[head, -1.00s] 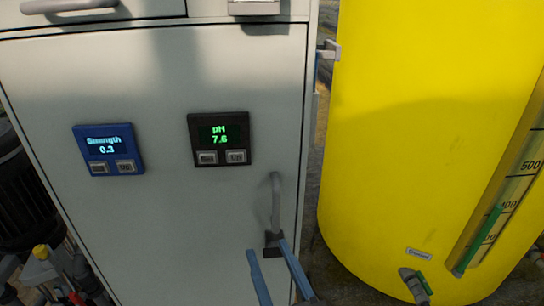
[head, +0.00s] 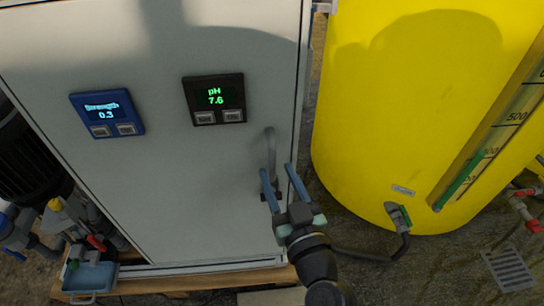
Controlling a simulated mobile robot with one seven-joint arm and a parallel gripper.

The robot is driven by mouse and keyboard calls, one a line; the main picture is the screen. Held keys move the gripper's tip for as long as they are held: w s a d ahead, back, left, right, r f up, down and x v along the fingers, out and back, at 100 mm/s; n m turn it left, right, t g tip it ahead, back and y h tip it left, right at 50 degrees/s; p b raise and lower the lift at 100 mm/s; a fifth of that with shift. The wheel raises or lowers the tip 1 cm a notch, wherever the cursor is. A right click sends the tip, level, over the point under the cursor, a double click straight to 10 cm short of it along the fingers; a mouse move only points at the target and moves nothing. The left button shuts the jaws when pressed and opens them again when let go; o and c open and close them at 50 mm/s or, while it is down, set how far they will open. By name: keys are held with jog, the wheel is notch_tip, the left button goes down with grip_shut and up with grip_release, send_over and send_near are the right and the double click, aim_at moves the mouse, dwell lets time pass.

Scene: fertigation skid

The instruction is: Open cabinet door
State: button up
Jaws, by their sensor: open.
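The grey-white cabinet door (head: 150,190) fills the left and middle of the head view and looks shut. Its grey lever handle (head: 270,146) hangs upright near the right edge of the door. My gripper (head: 277,171) is open, with its two blue fingers pointing up toward the door. In the picture the fingers lie on either side of the handle's lower half. I cannot tell how far they stand from the door or whether they touch the handle. The handle's base is partly hidden by the fingers.
A blue strength meter (head: 107,113) and a black pH meter (head: 213,99) are on the door. A yellow tank (head: 400,110) stands close on the right, with a valve (head: 398,215) and hose low down. Pipes and a blue tray (head: 90,277) are at lower left.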

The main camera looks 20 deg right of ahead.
aim_at(273, 164)
jog(key=shift+w+d, duration=0.15)
jog(key=shift+w, duration=2.05)
grip_shut()
